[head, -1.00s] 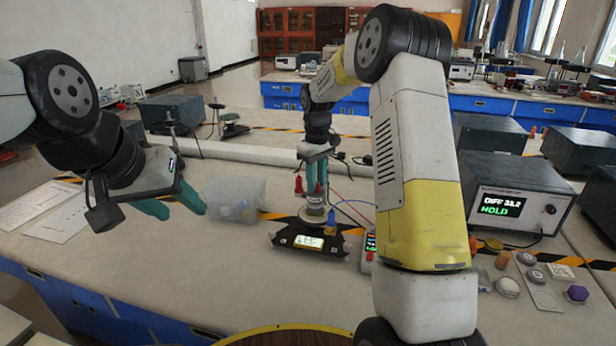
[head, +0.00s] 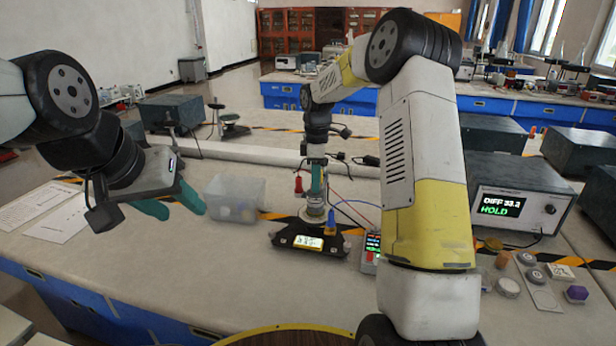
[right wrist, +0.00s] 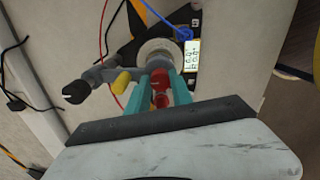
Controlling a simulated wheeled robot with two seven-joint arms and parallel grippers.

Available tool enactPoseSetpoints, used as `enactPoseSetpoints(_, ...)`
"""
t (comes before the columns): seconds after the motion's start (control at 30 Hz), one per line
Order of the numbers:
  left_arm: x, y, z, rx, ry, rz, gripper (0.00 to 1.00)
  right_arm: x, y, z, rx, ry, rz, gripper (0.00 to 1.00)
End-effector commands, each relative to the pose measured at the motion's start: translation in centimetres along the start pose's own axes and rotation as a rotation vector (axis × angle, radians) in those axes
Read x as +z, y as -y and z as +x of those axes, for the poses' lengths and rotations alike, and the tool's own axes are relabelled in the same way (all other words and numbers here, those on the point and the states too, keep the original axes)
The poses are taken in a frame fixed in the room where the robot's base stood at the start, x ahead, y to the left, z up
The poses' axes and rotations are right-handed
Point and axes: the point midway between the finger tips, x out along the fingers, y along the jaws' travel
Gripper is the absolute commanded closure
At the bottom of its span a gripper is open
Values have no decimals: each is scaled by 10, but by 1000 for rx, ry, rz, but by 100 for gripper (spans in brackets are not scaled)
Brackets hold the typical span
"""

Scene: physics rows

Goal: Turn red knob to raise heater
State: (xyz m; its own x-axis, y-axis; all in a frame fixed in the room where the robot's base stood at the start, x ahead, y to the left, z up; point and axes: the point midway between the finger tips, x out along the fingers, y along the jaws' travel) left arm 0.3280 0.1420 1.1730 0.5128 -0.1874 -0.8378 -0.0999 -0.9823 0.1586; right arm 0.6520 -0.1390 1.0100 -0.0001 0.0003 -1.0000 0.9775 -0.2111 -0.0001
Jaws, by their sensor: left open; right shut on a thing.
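The red knob (right wrist: 160,90) shows in the right wrist view between the teal fingers of my right gripper (right wrist: 161,88), which is shut on it. In the head view the right gripper (head: 317,182) points down over the small apparatus (head: 314,210), fingers seen nearly edge-on, the knob hidden there. The apparatus has a pale round part (right wrist: 160,52) and stands on a dark base (head: 290,240) with a lit display (head: 308,242). My left gripper (head: 178,203) is open and empty above the left of the bench, well away from the knob.
A translucent bin (head: 236,198) stands left of the apparatus. A meter (head: 371,245) with red and blue wires is to its right. A grey box (head: 515,203) reads "HOLD". Several small caps and blocks lie at the right.

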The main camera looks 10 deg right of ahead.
Motion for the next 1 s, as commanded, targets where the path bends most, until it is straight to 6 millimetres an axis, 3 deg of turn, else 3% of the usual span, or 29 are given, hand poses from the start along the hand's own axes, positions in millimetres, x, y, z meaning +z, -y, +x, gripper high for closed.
enactPoseSetpoints(0.57,0,0,0,0,0,0,52,1,0,1,-2,2,-29,100)
enactPoseSetpoints(0.6,0,0,0,0,0,0,52,1,0,1,-2,2,-29,66)
enactPoseSetpoints(0.67,0,0,0,0,0,0,52,1,0,1,-2,2,-28,54)
enactPoseSetpoints(1.0,0,0,0,0,0,0,52,0,0,-1,0,1,-28,51)
